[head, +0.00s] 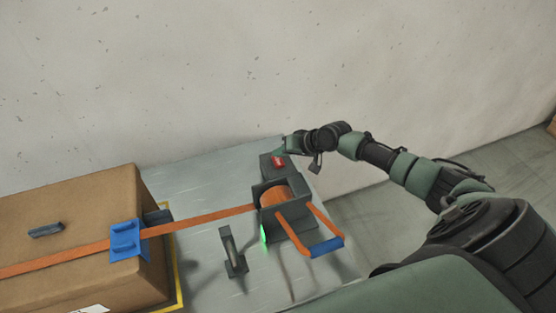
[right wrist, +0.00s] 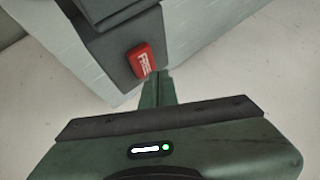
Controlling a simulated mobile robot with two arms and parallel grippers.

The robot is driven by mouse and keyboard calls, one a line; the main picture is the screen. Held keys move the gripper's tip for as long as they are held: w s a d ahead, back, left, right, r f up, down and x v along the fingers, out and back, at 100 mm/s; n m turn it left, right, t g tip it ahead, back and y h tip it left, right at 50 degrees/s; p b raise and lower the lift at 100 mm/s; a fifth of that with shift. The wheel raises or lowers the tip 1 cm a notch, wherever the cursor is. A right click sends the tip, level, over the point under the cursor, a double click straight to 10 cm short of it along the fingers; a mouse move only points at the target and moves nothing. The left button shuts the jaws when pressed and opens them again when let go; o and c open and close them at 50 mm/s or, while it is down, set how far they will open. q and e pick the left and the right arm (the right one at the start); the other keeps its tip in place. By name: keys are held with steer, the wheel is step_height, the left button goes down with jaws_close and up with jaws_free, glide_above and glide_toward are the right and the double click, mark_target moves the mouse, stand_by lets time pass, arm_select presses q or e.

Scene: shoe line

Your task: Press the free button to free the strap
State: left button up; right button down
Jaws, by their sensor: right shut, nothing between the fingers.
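The red button (head: 278,161) sits on the dark grey housing behind the strap winder (head: 288,222). In the right wrist view the red button (right wrist: 141,61) shows white letters reading FREE. My right gripper (head: 283,153) is shut and empty, with its fingertips close to the button. In the right wrist view my shut fingers (right wrist: 159,80) end just beside the button's lower right; I cannot tell whether they touch it. The orange strap (head: 195,224) runs from the winder across the cardboard box (head: 90,215) through a blue corner piece (head: 125,239). My left gripper is not in view.
A grey upright handle (head: 233,252) stands on the metal table (head: 205,175). A plain wall lies close behind.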

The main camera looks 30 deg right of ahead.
mark_target(281, 161)
steer(key=shift+f, duration=0.15)
steer(key=shift+f, duration=0.3)
steer(key=shift+f+b, duration=0.6)
steer(key=shift+b, duration=0.1)
stand_by(0.8)
steer(key=shift+r, duration=0.1)
steer(key=shift+r+p, duration=0.9)
steer(key=shift+p, duration=0.05)
steer(key=shift+r, duration=0.1)
step_height(281, 161, up, 5)
steer(key=p, duration=0.4)
steer(key=shift+p, duration=0.4)
